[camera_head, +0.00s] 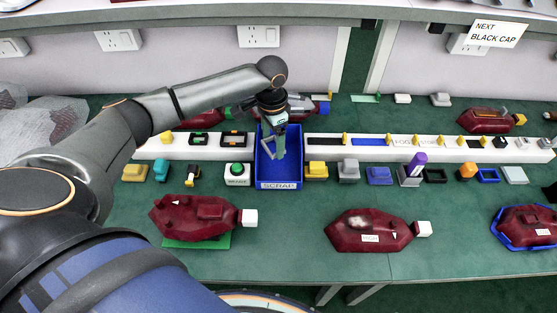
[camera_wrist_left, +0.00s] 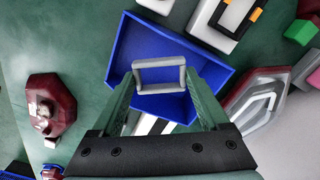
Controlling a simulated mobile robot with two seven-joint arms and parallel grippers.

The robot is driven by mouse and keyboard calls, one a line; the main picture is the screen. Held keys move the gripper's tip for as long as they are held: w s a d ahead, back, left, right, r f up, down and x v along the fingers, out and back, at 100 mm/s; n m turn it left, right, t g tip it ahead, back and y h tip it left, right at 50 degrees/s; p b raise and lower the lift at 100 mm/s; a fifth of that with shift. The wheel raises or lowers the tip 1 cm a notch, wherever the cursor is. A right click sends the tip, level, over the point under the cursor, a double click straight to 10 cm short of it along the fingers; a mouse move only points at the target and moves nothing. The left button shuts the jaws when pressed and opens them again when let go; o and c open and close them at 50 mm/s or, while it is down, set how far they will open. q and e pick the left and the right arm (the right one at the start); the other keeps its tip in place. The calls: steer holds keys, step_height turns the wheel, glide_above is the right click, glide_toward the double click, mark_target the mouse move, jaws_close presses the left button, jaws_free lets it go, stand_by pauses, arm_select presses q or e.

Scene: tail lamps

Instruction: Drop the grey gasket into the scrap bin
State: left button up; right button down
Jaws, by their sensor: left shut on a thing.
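The blue scrap bin (camera_head: 279,184), labelled SCRAP, stands at the middle of the table. It also shows in the left wrist view (camera_wrist_left: 128,42), below the fingers. My left gripper (camera_head: 275,150) comes down over the bin and points into it. In the left wrist view my left gripper (camera_wrist_left: 160,88) is shut on the grey gasket (camera_wrist_left: 158,63), a rounded rectangular ring held between the fingertips. The gasket is small and partly hidden by the fingers in the head view (camera_head: 267,154). My right gripper is not in view.
Dark red lamps (camera_head: 195,218) lie in front, one on a green mat, another (camera_head: 370,230) to its right. A green button (camera_head: 237,171) stands just left of the bin, a yellow part (camera_head: 317,170) just right. A white rail (camera_head: 350,147) with small parts runs along the table.

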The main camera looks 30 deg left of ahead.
arm_select(q)
steer(key=o, duration=1.4)
step_height(320, 180, up, 13)
steer(key=shift+f+p, duration=0.2)
steer(key=shift+p, duration=0.1)
steer(key=shift+s, duration=0.1)
